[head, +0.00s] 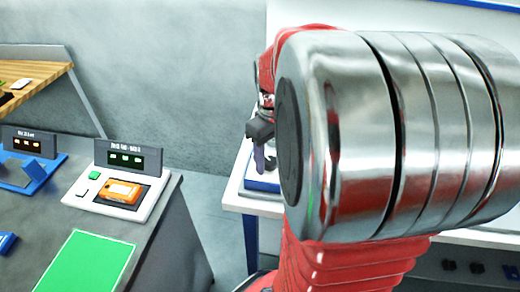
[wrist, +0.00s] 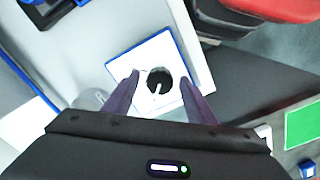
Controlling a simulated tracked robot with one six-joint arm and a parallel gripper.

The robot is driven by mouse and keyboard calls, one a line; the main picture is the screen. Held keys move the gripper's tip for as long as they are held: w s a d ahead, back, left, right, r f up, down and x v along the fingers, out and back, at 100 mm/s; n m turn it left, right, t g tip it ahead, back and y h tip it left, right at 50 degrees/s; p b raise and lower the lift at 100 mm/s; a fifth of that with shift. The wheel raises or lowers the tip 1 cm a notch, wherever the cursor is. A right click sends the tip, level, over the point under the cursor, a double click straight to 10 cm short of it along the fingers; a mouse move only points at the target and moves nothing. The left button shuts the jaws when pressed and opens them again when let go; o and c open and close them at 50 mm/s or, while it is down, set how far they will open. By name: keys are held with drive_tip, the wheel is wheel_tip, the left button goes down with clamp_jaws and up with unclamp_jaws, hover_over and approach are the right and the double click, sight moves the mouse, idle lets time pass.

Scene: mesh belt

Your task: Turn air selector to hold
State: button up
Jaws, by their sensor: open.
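In the wrist view, a round black knob (wrist: 159,82) with a white pointer mark sits on a white square plate (wrist: 148,55) with a blue edge. It looks like the air selector; no hold label is readable. My gripper (wrist: 160,79) is open, its two purple fingers on either side of the knob in the picture. I cannot tell whether they touch it or how far above it they are. In the head view, my gripper (head: 264,158) shows partly beside my large metal arm link, which hides the selector.
At the left of the head view, a grey bench (head: 165,235) carries a white unit with an orange device (head: 119,191), a blue stand (head: 42,172) and a green mat (head: 85,262). A gap of floor separates it from the white table (head: 236,197).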

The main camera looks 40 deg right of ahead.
drive_tip(key=shift+c, duration=0.4)
drive_tip(key=c, duration=1)
drive_tip(key=shift+o, duration=0.2)
drive_tip(key=shift+m, duration=0.5)
drive_tip(key=m, duration=0.3)
drive_tip(key=shift+m, duration=0.3)
drive_tip(key=m, duration=0.4)
drive_tip(key=shift+a, duration=0.1)
